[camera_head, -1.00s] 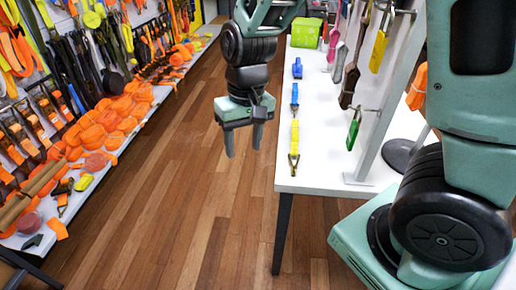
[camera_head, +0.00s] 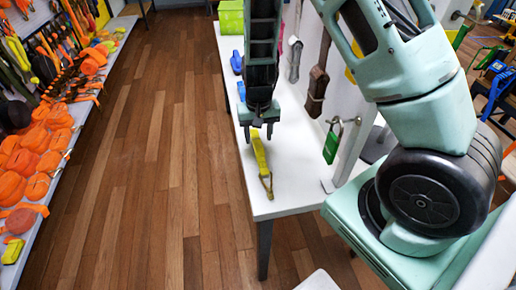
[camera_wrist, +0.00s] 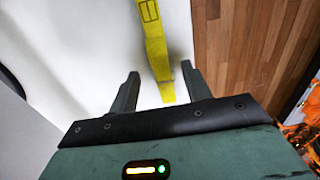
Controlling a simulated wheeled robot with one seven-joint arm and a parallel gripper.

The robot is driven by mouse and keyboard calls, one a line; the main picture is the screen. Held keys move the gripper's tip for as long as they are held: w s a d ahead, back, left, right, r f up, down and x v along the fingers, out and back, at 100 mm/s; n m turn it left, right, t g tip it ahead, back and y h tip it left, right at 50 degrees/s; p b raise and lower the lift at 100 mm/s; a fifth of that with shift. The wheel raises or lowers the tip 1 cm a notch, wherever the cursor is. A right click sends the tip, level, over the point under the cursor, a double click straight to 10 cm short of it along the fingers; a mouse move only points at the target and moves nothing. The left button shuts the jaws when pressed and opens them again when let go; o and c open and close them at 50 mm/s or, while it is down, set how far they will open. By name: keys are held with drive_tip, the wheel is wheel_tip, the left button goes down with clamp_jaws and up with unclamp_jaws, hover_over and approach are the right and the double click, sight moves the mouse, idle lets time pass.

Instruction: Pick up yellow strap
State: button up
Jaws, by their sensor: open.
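The yellow strap (camera_head: 260,154) lies on the white table near its front end, with a metal hook at its near end. In the wrist view the yellow strap (camera_wrist: 155,45) runs down between the two fingers, closer to the right finger. My gripper (camera_head: 258,136) is over the far end of the strap, pointing down. In the wrist view my gripper (camera_wrist: 158,82) has its fingers apart with nothing clamped. I cannot tell how high the fingertips are above the table.
The white table (camera_head: 290,190) is mostly bare around the strap. A blue item (camera_head: 237,62) lies farther back, near a green box (camera_head: 231,17). A green strap (camera_head: 331,146) hangs from the rack at right. Orange straps (camera_head: 36,139) fill the left shelf.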

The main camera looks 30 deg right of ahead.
sight(258, 145)
drive_tip(key=shift+w+f+p, duration=0.15)
drive_tip(key=shift+f+p, duration=0.1)
drive_tip(key=shift+f, duration=1.15)
drive_tip(key=shift+w+f+p, duration=0.1)
drive_tip(key=shift+f+p, duration=0.1)
drive_tip(key=shift+f, duration=1.15)
clamp_jaws()
